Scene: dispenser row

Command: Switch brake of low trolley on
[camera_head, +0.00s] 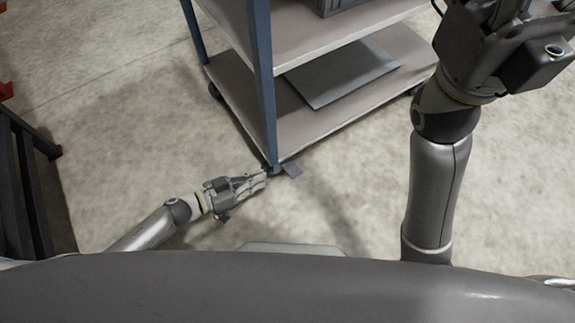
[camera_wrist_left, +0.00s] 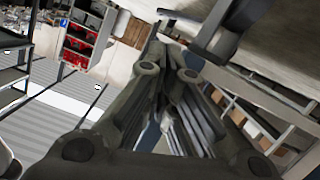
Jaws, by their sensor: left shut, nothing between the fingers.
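The low trolley (camera_head: 330,118) stands ahead in the head view, with blue-grey posts and pale shelves. At its near corner, a small dark flat pedal (camera_head: 292,169) sticks out by the caster, just above the floor. My left gripper (camera_head: 262,181) is shut and empty, low beside this corner, with its fingertips just left of the pedal. I cannot tell whether they touch the caster. The left wrist view shows its fingers close up, with a dark caster part (camera_wrist_left: 222,38) above right of them. My right gripper (camera_head: 500,40) is at the upper right, its fingertips cut off.
A flat grey panel (camera_head: 342,72) lies on the trolley's lower shelf, and a grey box (camera_head: 338,5) is on the shelf above. A dark rack (camera_head: 22,180) stands at the left edge. The concrete floor between rack and trolley is clear. Red bins (camera_wrist_left: 80,45) show in the left wrist view.

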